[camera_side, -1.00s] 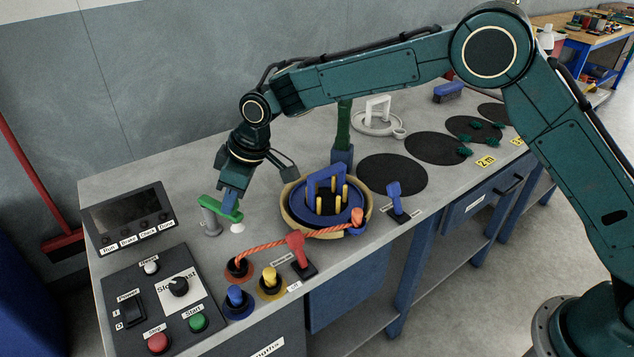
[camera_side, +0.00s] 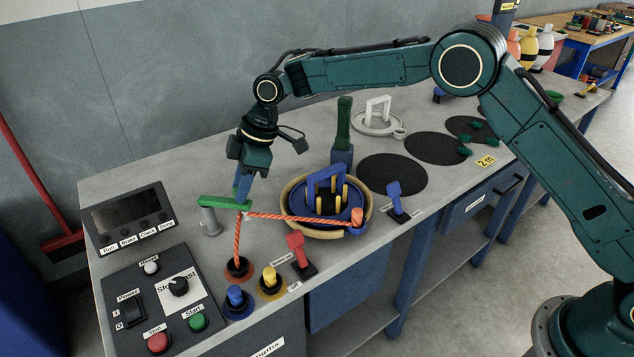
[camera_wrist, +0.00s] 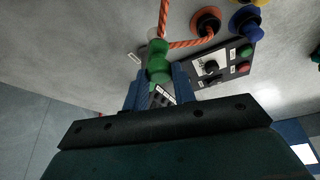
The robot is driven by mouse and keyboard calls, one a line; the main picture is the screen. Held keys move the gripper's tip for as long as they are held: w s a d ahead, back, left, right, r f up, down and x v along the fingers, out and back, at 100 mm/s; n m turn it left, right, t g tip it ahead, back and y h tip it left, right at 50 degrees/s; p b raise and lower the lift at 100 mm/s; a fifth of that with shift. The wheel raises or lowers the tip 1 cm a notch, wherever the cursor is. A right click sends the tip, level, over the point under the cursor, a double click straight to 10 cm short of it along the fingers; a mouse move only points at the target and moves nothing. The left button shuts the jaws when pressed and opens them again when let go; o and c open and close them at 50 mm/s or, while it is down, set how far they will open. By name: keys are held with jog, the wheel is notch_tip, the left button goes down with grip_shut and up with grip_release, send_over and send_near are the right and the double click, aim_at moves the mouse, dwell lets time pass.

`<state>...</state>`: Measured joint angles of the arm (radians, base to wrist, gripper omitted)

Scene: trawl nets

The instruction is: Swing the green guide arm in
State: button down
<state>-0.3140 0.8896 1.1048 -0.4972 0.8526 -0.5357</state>
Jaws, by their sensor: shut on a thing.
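The green guide arm (camera_side: 222,202) sits on a short grey post (camera_side: 210,222) and points right. Its green end also shows in the wrist view (camera_wrist: 159,62). My gripper (camera_side: 243,196) is shut on the outer end of the guide arm; in the wrist view the fingers (camera_wrist: 158,84) stand on either side of it. An orange rope (camera_side: 238,240) rises from the orange-based spool (camera_side: 238,267) to the guide arm's tip, bends there, and runs right to the orange peg at the edge of the round blue and yellow fixture (camera_side: 296,225). Exactly how the rope sits at the tip is hard to tell.
Yellow (camera_side: 269,277) and blue (camera_side: 236,297) spools and a red lever (camera_side: 298,249) stand in front. A control panel (camera_side: 157,300) and display (camera_side: 128,218) are at left. A blue lever (camera_side: 396,198) and black discs (camera_side: 392,174) lie right. The bench behind the guide arm is clear.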

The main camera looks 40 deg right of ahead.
jog(key=c, duration=1.1)
grip_release()
jog(key=shift+c, duration=0.2)
jog(key=shift+d+r, duration=0.1)
jog(key=shift+r, duration=0.05)
jog(key=v, duration=1.3)
jog(key=shift+d+r, duration=0.15)
jog(key=shift+r, duration=0.05)
jog(key=shift+s+r, duration=0.1)
